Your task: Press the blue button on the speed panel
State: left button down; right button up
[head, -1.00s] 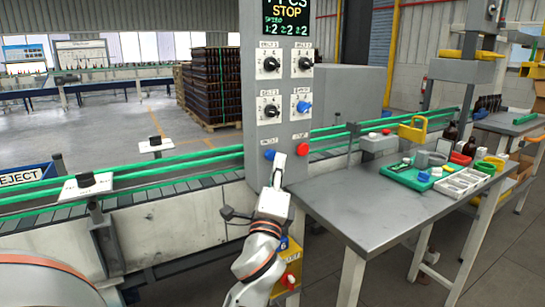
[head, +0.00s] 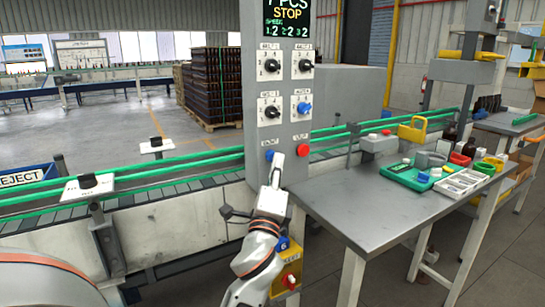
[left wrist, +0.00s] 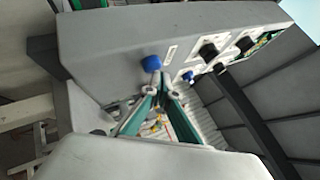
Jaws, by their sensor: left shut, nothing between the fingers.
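The grey speed panel (head: 285,128) stands upright at the centre of the head view, with a lit display reading STOP. Its blue button (head: 269,154) is low on the left, and a red button (head: 302,149) is to its right. My left gripper (head: 278,158) is shut and empty, with its tip just right of the blue button and partly in front of it. In the left wrist view the blue button (left wrist: 151,63) shows just above the closed fingertips (left wrist: 160,79). I cannot tell whether they touch it. My right gripper is out of view.
Black knobs (head: 270,66) and a blue knob (head: 303,108) sit above the buttons. A grey table (head: 370,215) with a green tray (head: 398,177) stands to the right. A conveyor with green rails (head: 150,172) runs behind my arm.

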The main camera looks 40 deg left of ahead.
pick_arm(q)
jog(key=shift+w+a, duration=0.2)
jog(key=shift+a, duration=0.25)
dwell(0.8)
jog(key=shift+d, duration=0.15)
jog(key=shift+s+d, duration=0.4)
jog(key=shift+d, duration=0.25)
jog(key=shift+d, duration=0.1)
jog(key=shift+s+d+b, duration=0.1)
jog(key=shift+s+d, duration=0.2)
jog(key=shift+d, duration=0.45)
jog(key=shift+s+d+b, duration=0.1)
jog(key=shift+s+d, duration=0.25)
jog(key=shift+d, duration=0.4)
jog(key=shift+s+d+b, duration=0.1)
jog(key=shift+s+d, duration=0.2)
jog(key=shift+d, duration=0.45)
jog(key=shift+f, duration=0.1)
